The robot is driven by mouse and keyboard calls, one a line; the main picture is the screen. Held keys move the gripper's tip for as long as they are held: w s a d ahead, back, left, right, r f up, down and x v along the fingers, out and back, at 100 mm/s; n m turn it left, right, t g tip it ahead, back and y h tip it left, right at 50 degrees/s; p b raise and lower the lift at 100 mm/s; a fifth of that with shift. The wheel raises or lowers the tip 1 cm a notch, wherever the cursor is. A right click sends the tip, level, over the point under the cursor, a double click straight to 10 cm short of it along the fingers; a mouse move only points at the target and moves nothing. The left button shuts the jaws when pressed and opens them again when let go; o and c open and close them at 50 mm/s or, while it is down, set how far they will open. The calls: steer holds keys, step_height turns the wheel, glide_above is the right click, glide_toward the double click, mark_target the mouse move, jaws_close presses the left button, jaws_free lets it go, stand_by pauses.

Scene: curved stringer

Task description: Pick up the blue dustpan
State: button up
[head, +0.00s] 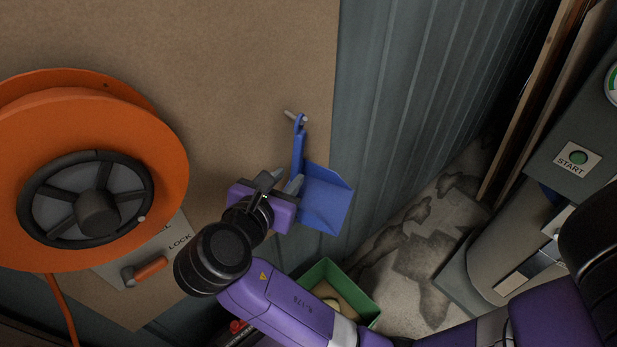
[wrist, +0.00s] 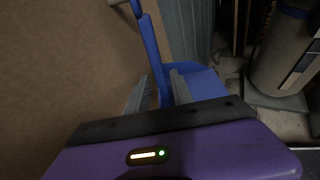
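The blue dustpan (head: 325,197) hangs by its upright handle from a peg (head: 294,116) on the brown wall board, with its pan at the lower end. It also shows in the wrist view (wrist: 205,84). My gripper (head: 287,180) is in front of the dustpan, at the lower part of the handle. In the wrist view its two fingers (wrist: 160,84) are apart, with the blue handle showing between them. I see no clear contact, and the depth of the fingers around the handle is hard to tell.
A large orange reel (head: 165,165) is on the board at left, above a lock plate with an orange-handled lever (head: 147,270). A green box (head: 326,268) is below the dustpan. Grey corrugated wall is to its right.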

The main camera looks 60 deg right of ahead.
mark_target(294, 168)
steer(key=shift+w+r+p+x, duration=0.1)
steer(key=shift+r+p+x, duration=0.1)
steer(key=shift+x, duration=1.35)
steer(key=shift+w+r+p+x, duration=0.1)
steer(key=shift+p+x, duration=0.1)
steer(key=shift+x, duration=1.4)
jaws_close()
